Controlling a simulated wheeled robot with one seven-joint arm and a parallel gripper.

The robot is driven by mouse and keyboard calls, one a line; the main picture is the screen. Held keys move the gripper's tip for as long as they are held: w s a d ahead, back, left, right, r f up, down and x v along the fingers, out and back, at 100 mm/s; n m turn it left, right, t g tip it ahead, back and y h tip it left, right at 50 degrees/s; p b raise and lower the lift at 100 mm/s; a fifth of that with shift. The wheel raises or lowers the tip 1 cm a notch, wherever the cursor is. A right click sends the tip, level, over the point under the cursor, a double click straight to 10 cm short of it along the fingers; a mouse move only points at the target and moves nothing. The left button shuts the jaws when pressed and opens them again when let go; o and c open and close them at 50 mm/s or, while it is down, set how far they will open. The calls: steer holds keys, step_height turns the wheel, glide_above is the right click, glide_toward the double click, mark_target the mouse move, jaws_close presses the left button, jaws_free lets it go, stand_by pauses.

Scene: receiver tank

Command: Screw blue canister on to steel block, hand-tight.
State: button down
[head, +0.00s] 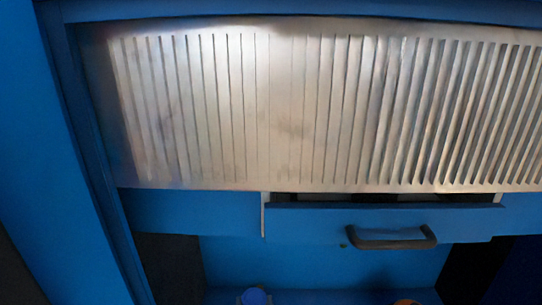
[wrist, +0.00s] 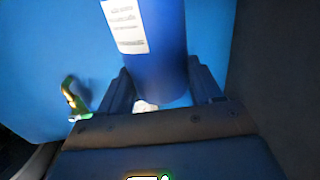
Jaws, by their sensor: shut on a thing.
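The blue canister (wrist: 160,50), with a white printed label (wrist: 124,25), fills the upper middle of the wrist view. My gripper (wrist: 163,85) is shut on it, one dark finger on each side. The canister's top end runs out of the picture. A small pale patch (wrist: 145,106) shows below it, between the fingers; I cannot tell whether it is part of the steel block. No steel block is clearly seen in either view. A small blue round thing (head: 255,297) is cut off at the head view's bottom edge; I cannot tell whether it is the canister.
A dark wall (wrist: 275,70) is close on the right. The head view shows a slatted metal panel (head: 290,105), a blue drawer with a dark handle (head: 390,240), and an orange thing (head: 406,302).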

steer(key=m+h, duration=0.2)
steer(key=h, duration=0.1)
steer(key=shift+a, duration=0.1)
steer(key=shift+c, duration=0.6)
jaws_free()
steer(key=shift+f, duration=0.1)
